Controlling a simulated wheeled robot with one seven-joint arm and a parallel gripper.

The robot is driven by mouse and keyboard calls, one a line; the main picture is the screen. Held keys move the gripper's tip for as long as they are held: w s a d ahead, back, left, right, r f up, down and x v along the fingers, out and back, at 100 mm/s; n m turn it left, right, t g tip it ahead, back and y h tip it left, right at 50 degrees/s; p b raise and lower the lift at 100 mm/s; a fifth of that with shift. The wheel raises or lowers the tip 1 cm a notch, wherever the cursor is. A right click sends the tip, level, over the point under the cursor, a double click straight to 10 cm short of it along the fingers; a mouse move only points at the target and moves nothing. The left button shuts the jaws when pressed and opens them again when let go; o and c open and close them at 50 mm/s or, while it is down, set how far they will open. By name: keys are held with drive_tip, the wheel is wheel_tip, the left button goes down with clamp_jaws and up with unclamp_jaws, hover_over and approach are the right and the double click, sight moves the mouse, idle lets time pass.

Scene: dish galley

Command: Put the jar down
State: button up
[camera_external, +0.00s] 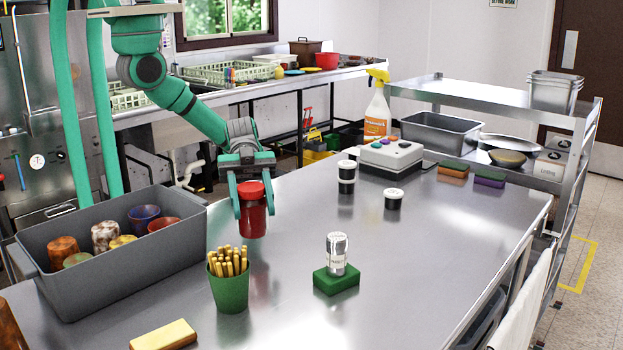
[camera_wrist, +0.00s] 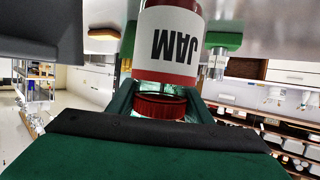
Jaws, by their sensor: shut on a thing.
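The jar (camera_external: 253,217) is red with a red lid and hangs upright between my gripper's fingers. In the wrist view the jar (camera_wrist: 168,45) shows a white label with JAM upside down in the picture, and its red lid nearest the camera. My gripper (camera_external: 252,197) is shut on the jar near its top, over the left part of the steel table (camera_external: 400,270). The jar seems to be a little above the tabletop, but the gap is hard to judge. Its base is cut off in the wrist view.
A grey tub (camera_external: 130,262) with several cups stands left of the jar. A green pot (camera_external: 230,290) of yellow sticks stands close in front. A shaker (camera_external: 337,252) sits on a green sponge (camera_external: 336,282) to the right. Bare steel lies right of the jar.

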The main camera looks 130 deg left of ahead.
sight(254, 221)
drive_tip(key=shift+f, duration=2)
drive_tip(key=shift+f, duration=0.1)
drive_tip(key=o, duration=1.5)
drive_tip(key=v, duration=1.2)
drive_tip(key=shift+w, duration=0.1)
